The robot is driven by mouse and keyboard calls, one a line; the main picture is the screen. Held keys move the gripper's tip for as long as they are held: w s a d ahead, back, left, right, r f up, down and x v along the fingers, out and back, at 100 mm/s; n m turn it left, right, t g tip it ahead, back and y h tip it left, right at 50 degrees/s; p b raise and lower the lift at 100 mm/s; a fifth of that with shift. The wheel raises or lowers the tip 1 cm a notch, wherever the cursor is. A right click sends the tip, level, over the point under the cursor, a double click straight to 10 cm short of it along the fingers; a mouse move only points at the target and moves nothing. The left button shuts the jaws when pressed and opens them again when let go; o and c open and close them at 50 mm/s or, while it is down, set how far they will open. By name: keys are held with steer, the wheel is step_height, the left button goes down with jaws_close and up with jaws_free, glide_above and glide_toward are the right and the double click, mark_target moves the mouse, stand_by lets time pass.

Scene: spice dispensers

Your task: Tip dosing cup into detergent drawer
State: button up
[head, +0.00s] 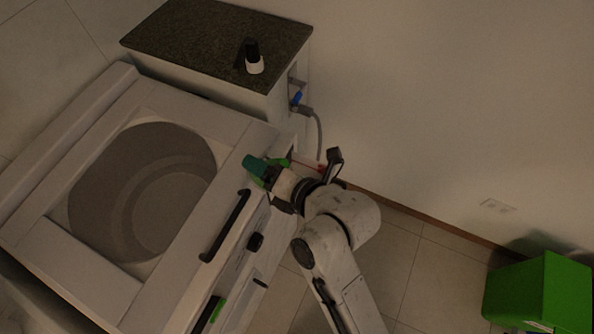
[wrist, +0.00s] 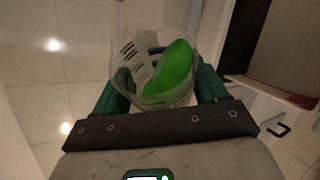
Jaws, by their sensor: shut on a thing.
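The dosing cup (wrist: 135,35) is clear plastic with dark markings, and a bright green mass (wrist: 170,70) shows inside it or through its wall. My gripper (wrist: 162,90) is shut on the cup, with one green finger on each side. In the head view my gripper (head: 266,168) is beside the corner of a white machine (head: 245,150); bright green shows next to the fingers. The cup's clear wall is not distinct there. I cannot pick out the detergent drawer with certainty. I cannot tell whether the cup touches the machine.
The machine has a large round window (head: 140,190) and a black handle (head: 226,225). A stone-topped cabinet (head: 190,35) holds a black-and-white bottle (head: 254,58). A grey hose (head: 318,130) hangs near the wall. A green box (head: 540,292) stands on the floor at the right.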

steer(key=shift+f, duration=0.15)
stand_by(0.3)
steer(key=shift+w+d+r+m+g+y+p, duration=0.15)
steer(key=shift+r+m+g+y+p, duration=0.2)
steer(key=shift+m+y+p, duration=0.35)
stand_by(0.7)
steer(key=shift+d+f+b, duration=0.1)
steer(key=shift+f+b, duration=0.05)
steer(key=shift+b, duration=0.15)
steer(key=shift+w+d+f+m+y+b, duration=0.4)
steer(key=shift+m+b, duration=0.3)
steer(key=shift+b, duration=0.8)
steer(key=shift+w+d+r+m+y+b, duration=0.2)
steer(key=shift+r+m+y+b, duration=0.35)
steer(key=shift+b, duration=0.45)
steer(key=shift+d+f+m+g+b, duration=0.1)
steer(key=shift+f+m+g+b, duration=0.2)
steer(key=shift+b, duration=0.55)
